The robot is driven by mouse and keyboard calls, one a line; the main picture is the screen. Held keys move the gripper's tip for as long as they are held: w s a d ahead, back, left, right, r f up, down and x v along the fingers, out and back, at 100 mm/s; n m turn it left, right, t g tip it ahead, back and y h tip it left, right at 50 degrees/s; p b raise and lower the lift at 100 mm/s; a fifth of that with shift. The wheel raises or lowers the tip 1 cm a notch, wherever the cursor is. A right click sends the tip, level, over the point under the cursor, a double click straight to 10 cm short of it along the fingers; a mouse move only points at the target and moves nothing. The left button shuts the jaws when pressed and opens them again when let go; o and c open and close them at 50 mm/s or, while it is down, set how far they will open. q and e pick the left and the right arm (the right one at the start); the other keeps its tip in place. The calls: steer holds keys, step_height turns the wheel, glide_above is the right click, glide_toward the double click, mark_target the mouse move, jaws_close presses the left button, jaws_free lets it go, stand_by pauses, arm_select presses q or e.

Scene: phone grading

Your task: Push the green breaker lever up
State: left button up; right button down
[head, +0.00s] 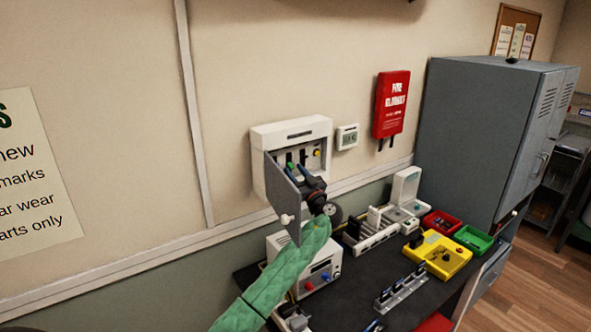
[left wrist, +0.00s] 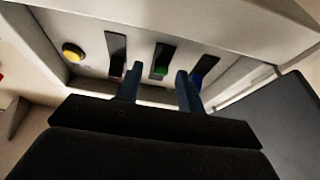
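The white breaker box (head: 290,133) hangs on the wall with its grey door (head: 281,197) swung open. The green lever (head: 290,166) is small in the head view. The left wrist view shows the green lever (left wrist: 161,71) at the near end of its dark slot. Whether it stands up or down I cannot tell. My left gripper (left wrist: 157,83) is in front of the panel. Its two fingers are apart, with the green lever visible in the gap beyond them. Contact is not clear. In the head view my left gripper (head: 306,182) partly covers the panel. My right gripper is out of view.
A blue lever (left wrist: 198,76) is close beside one finger, and another slot (left wrist: 116,50) is near the other. A yellow button (left wrist: 73,52) sits further along. The open door stands close to my left arm. The dark workbench (head: 345,295) below carries several devices and trays.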

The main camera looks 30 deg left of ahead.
arm_select(q)
steer(key=shift+a, duration=0.15)
jaws_close()
